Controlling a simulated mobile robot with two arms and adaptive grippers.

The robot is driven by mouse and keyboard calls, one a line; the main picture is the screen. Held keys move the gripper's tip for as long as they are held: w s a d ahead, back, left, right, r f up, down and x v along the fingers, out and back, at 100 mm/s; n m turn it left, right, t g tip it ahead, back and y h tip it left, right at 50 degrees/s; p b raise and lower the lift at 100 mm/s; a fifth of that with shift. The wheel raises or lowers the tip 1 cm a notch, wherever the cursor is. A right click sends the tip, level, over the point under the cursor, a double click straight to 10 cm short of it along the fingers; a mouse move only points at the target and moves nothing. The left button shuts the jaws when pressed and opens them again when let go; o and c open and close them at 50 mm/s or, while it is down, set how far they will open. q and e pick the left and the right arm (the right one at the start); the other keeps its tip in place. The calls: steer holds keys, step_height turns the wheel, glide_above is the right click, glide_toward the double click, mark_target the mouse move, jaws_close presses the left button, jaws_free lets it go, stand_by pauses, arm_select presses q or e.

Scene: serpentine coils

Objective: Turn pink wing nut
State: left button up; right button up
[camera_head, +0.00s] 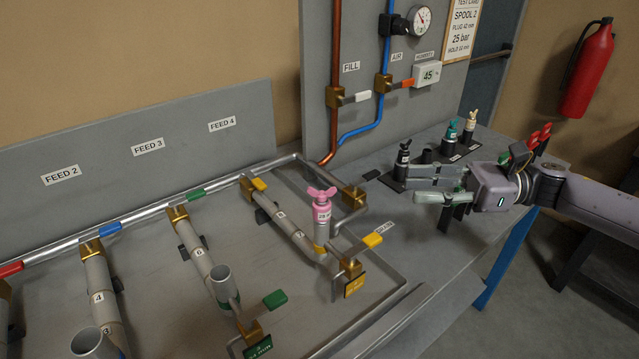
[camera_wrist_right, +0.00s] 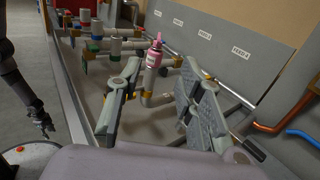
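The pink wing nut (camera_head: 321,193) sits on top of an upright pink plug (camera_head: 322,214) in the open end of a grey coil pipe. It also shows in the right wrist view (camera_wrist_right: 157,40), beyond and between the fingers. My right gripper (camera_head: 413,184) is open and empty, to the right of the pink plug and clear of it. Its two spread fingers also show in the right wrist view (camera_wrist_right: 160,75). In that view a dark arm, seemingly my left one, hangs at the left edge with its small end (camera_wrist_right: 44,125) low beside the table; its finger state is unclear.
Black, teal and cream wing-nut plugs (camera_head: 403,157) stand at the back right, just behind my right gripper. A yellow valve handle (camera_head: 372,240) and brass fittings (camera_head: 354,196) are close to the pink plug. Open pipe ends (camera_head: 220,277) stand to its left.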

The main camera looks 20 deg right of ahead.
mark_target(321, 189)
steer(key=p+x, duration=0.3)
steer(key=x, duration=0.5)
steer(key=p+x, duration=0.4)
steer(key=x, duration=0.4)
steer(key=shift+r, duration=0.2)
steer(key=shift+w+a+f, duration=0.15)
steer(key=shift+a, duration=0.45)
steer(key=shift+c, duration=0.3)
steer(key=c, duration=0.5)
steer(key=shift+f, duration=0.1)
jaws_close()
